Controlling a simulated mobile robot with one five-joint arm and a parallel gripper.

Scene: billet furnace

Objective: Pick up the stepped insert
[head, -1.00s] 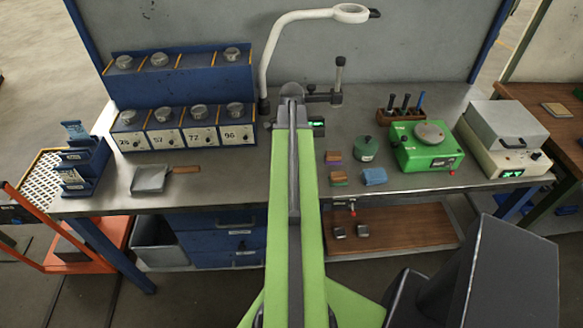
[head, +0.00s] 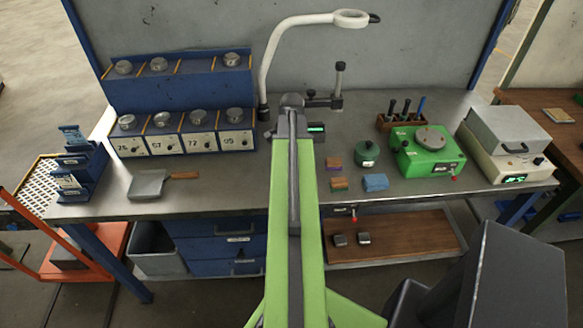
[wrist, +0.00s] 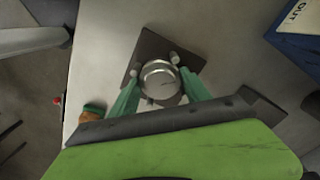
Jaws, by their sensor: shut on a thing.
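The stepped insert (wrist: 158,80) shows in the wrist view as a round, shiny metal piece with a raised rim. My gripper (wrist: 153,68) has its two green fingers on either side of it, shut on it. A dark square plate (wrist: 150,46) lies behind the insert on the pale grey bench top. I cannot tell whether the insert touches the plate or is held above it. In the head view my own arm hides the gripper and the insert.
A blue box lettered OUT (wrist: 298,28) is at the wrist view's upper right.

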